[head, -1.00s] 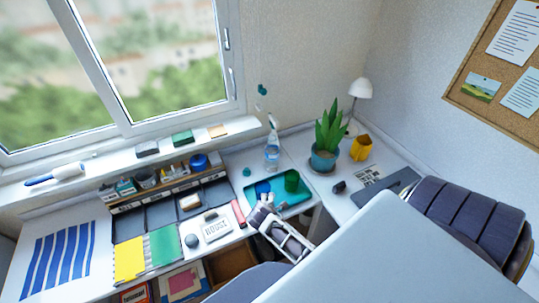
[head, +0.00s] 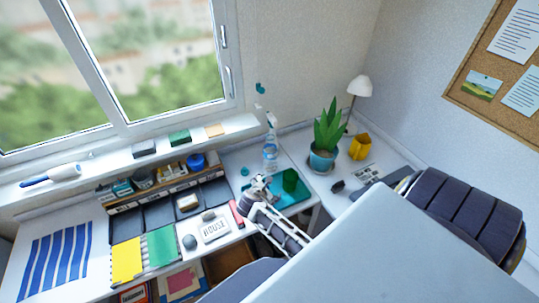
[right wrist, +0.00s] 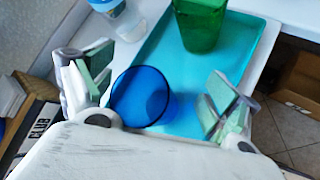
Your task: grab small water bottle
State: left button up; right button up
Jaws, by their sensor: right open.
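A clear bottle with a bluish band (head: 271,154) stands upright on the white desk, behind the teal tray (head: 298,196). What looks like its lower part shows at the top left of the right wrist view (right wrist: 122,18). My right gripper (head: 260,184) is over the tray's left part, in front of the bottle and apart from it. In the right wrist view its fingers (right wrist: 152,88) are spread wide and hold nothing. A blue cup (right wrist: 142,97) shows between the fingers in that view. My left gripper is not in view.
A green cup (head: 290,180) stands on the tray. A potted plant (head: 324,150), a yellow pot (head: 359,147) and a white lamp (head: 360,86) stand to the right. A desk organizer (head: 160,183) is at the left. Some bare desk surrounds the bottle.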

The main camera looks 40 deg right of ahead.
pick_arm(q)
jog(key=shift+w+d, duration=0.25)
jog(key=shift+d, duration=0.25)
pick_arm(e)
jog(key=w+d+r+n+t+h, duration=0.1)
jog(key=w+d+r+n+h, duration=0.1)
jog(key=w+n, duration=0.5)
jog(key=shift+w+d+r+t+h, duration=0.4)
jog(key=shift+w+d+r, duration=0.25)
jog(key=shift+r, duration=0.1)
jog(key=shift+s, duration=0.1)
